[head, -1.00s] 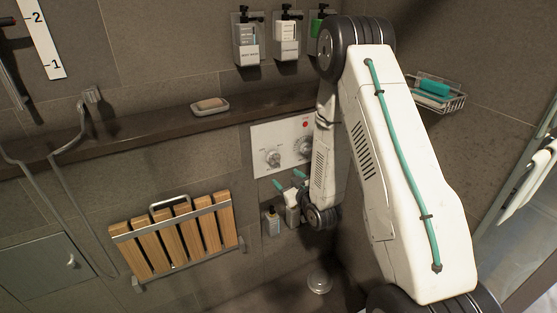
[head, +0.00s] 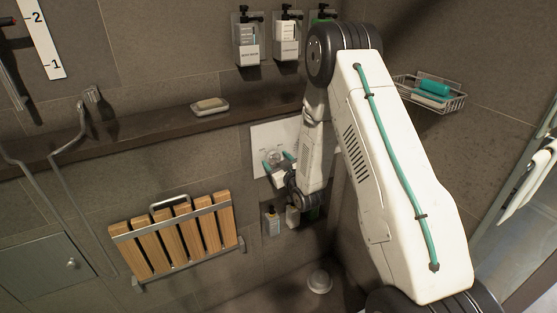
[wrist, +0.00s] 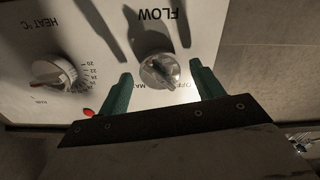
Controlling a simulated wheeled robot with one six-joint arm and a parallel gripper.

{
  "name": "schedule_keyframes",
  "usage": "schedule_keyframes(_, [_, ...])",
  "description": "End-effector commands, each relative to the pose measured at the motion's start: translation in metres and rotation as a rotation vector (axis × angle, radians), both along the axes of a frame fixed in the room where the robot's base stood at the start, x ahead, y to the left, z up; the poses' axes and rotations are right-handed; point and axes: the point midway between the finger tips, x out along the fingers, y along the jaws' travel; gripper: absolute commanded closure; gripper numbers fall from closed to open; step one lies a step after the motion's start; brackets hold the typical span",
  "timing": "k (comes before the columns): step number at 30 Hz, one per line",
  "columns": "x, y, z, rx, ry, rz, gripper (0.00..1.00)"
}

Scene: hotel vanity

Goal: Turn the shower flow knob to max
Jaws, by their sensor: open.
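The flow knob (wrist: 160,70) is a round metal dial under the upside-down word FLOW on a white panel (wrist: 215,22) in the wrist view. Small lettering next to it is partly hidden. My gripper (wrist: 161,80) is open, with one teal finger on each side of the knob in the picture; I cannot tell whether either touches it. In the head view my gripper (head: 278,168) is in front of the panel (head: 262,136), and my arm covers the panel's right part.
A second dial (wrist: 52,73), marked HEAT °C, is to the left in the wrist view, with a red spot (wrist: 89,112) near my left finger. A folded wooden seat (head: 175,232), bottles (head: 272,222) and a ledge (head: 150,128) are near the panel.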

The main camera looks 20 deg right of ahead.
Motion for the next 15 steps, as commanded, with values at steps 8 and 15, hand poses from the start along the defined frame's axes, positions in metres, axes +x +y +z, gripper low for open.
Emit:
schedule_keyframes(8, [-0.0003, 0.0001, 0.0001, 0.000, 0.000, 0.000, 0.78])
schedule_keyframes(15, [-0.0004, -0.0001, 0.0001, 0.014, 0.000, 0.000, 0.78])
